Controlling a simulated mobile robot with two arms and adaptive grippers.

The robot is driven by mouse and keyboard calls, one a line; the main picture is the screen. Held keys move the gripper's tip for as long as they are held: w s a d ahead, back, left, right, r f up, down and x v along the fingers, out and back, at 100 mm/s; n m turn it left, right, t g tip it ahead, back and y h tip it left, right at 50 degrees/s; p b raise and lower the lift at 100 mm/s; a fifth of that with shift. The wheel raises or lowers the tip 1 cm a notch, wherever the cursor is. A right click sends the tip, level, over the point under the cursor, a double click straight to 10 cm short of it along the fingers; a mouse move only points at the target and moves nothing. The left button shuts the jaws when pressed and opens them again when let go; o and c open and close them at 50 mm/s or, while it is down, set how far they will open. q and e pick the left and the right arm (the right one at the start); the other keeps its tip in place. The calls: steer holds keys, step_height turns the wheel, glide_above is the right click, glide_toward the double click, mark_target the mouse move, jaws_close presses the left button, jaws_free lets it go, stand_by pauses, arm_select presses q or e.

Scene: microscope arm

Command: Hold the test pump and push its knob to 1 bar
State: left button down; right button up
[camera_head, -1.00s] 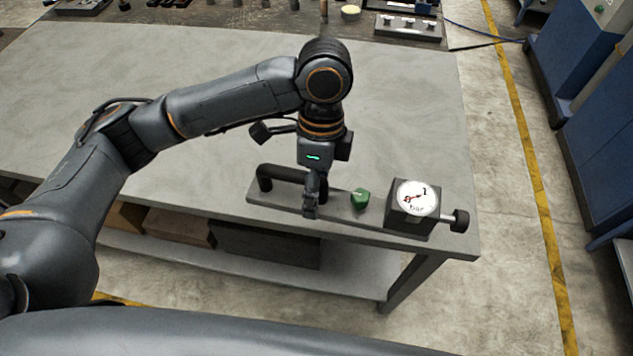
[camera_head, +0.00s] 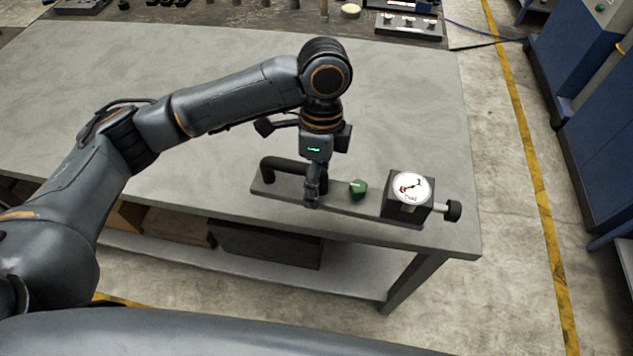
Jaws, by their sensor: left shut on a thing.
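The test pump lies near the front right of the grey table. It has a flat grey base (camera_head: 345,203), a black bar handle (camera_head: 280,162) at the left, a green knob (camera_head: 357,189) in the middle and a dark box with a round white gauge (camera_head: 411,187) at the right. A black knob (camera_head: 453,211) on a short rod sticks out of the box's right side. The gauge's needle is too small to read surely. My left gripper (camera_head: 312,198) points down, shut on the pump's handle, and partly hides it. My right gripper is out of view.
The table (camera_head: 400,110) is clear behind the pump. Its right edge is close to the black knob. A tray with small parts (camera_head: 408,26) stands on the dark bench at the back. Blue cabinets (camera_head: 590,130) stand on the far right.

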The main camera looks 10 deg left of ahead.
arm_select(q)
steer(key=shift+w+a+f+b, duration=0.2)
steer(key=shift+w+f+b, duration=0.15)
steer(key=shift+w+f, duration=0.7)
steer(key=shift+w+a+f+b, duration=0.15)
steer(key=shift+w+f+b, duration=0.25)
steer(key=shift+w+f, duration=0.7)
steer(key=shift+w+a+f+b, duration=0.2)
steer(key=shift+w+f+b, duration=0.15)
steer(key=shift+w+f, duration=0.7)
steer(key=shift+w+a+f+b, duration=0.1)
steer(key=shift+w+f+b, duration=0.3)
steer(key=shift+w, duration=0.35)
steer(key=shift+w+a+f+b, duration=0.15)
steer(key=shift+w+f+b, duration=0.1)
steer(key=shift+w+f, duration=0.4)
steer(key=shift+w+a+f+b, duration=0.1)
steer(key=shift+w+f+b, duration=0.25)
steer(key=shift+w, duration=0.5)
steer(key=shift+f, duration=0.55)
